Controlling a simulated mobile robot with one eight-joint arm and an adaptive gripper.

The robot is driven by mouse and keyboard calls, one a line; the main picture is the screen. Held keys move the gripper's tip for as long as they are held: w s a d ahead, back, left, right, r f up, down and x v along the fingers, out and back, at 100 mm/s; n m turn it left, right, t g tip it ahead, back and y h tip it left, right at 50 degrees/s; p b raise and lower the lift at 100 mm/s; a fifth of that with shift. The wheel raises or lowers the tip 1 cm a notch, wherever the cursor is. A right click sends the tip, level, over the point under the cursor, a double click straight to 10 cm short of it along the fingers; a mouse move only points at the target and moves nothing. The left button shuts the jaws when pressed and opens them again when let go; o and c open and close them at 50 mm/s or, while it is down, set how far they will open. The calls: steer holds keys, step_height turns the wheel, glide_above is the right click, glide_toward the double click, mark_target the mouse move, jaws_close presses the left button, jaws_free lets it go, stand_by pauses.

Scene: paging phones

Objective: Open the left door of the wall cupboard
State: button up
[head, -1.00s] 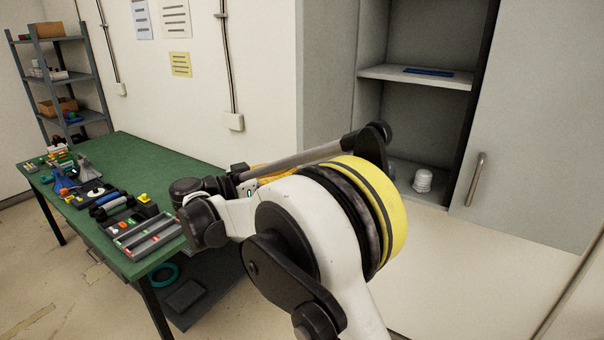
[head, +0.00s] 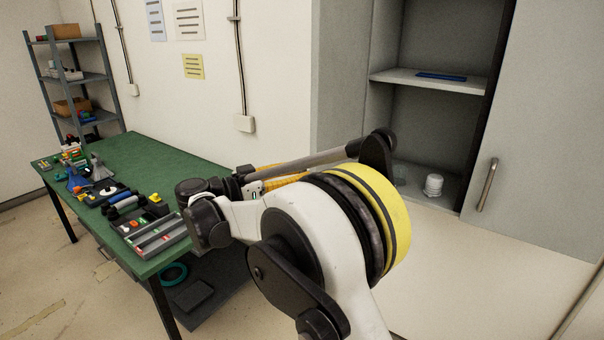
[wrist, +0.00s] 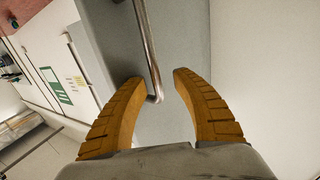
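The grey wall cupboard (head: 425,77) stands at the right in the head view, with its left half uncovered. A grey panel (head: 340,70) left of the opening looks like the left door, swung out. The right door (head: 550,130) covers the other half and has a bar handle (head: 487,185). In the wrist view, my gripper (wrist: 155,78) is open, its orange fingers on either side of the lower end of a metal bar handle (wrist: 150,45) on a grey door panel (wrist: 190,40). Contact with the handle is unclear.
A green workbench (head: 150,150) with tools and small parts stands at the left. A grey shelf rack (head: 75,75) is behind it. A white object (head: 433,185) stands in the cupboard, and a blue item (head: 440,76) lies on its shelf.

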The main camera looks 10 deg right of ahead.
steer(key=v, duration=1.1)
